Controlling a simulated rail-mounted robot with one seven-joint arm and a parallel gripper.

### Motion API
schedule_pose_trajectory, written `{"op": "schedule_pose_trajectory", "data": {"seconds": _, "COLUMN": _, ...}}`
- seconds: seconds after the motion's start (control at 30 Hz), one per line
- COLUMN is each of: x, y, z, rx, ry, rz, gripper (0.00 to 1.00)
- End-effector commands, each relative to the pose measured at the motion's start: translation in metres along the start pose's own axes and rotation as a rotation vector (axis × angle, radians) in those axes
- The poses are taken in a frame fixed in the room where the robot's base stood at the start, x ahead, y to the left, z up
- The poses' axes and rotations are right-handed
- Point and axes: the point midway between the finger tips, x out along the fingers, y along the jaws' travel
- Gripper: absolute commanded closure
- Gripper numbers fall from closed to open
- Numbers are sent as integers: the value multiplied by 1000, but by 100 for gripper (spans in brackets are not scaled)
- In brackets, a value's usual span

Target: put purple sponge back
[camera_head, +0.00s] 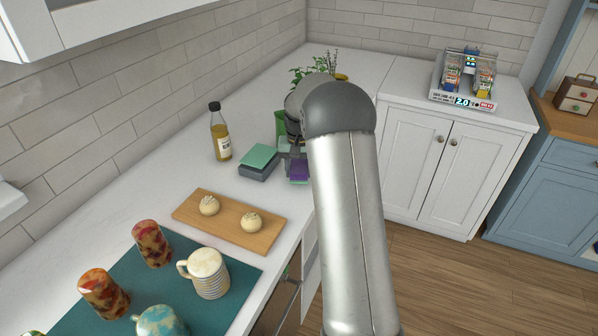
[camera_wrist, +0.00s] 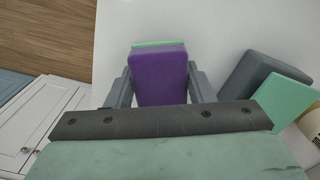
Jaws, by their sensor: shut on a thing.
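The purple sponge (camera_wrist: 160,78) has a thin green layer along its far edge. My gripper (camera_wrist: 160,88) is shut on it, with one grey finger at each side. In the head view the purple sponge (camera_head: 298,171) shows just left of my arm, partly hidden, near the counter's front edge. A grey sponge holder (camera_head: 257,171) stands on the counter left of the gripper, with a green sponge (camera_head: 259,156) on top. The grey holder (camera_wrist: 262,77) and green sponge (camera_wrist: 286,110) also show at the right of the wrist view, apart from the purple sponge.
A bottle (camera_head: 220,138) stands left of the holder. A wooden board (camera_head: 230,235) with two round buns lies in front. Cups and a mug (camera_head: 208,273) stand on a teal mat (camera_head: 240,290). A plant is behind my arm. A display box (camera_head: 463,90) sits on the far counter.

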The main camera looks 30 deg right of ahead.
Motion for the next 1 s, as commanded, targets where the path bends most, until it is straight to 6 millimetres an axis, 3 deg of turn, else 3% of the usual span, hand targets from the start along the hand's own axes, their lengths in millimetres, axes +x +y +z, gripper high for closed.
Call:
{"op": "schedule_pose_trajectory", "data": {"seconds": 0.1, "x": 14, "y": 0, "z": 0, "rx": 0, "ry": -1, "rz": 0, "gripper": 73}}
{"op": "schedule_pose_trajectory", "data": {"seconds": 0.47, "x": 19, "y": 0, "z": 0, "rx": 0, "ry": 1, "rz": 0, "gripper": 73}}
{"op": "schedule_pose_trajectory", "data": {"seconds": 0.5, "x": 19, "y": 0, "z": 0, "rx": 0, "ry": 1, "rz": 0, "gripper": 46}}
{"op": "schedule_pose_trajectory", "data": {"seconds": 0.57, "x": 18, "y": 0, "z": 0, "rx": 0, "ry": 1, "rz": 0, "gripper": 30}}
{"op": "schedule_pose_trajectory", "data": {"seconds": 0.83, "x": 17, "y": 0, "z": 0, "rx": 0, "ry": 1, "rz": 0, "gripper": 30}}
{"op": "schedule_pose_trajectory", "data": {"seconds": 1.0, "x": 5, "y": 0, "z": 0, "rx": 0, "ry": 4, "rz": -1, "gripper": 30}}
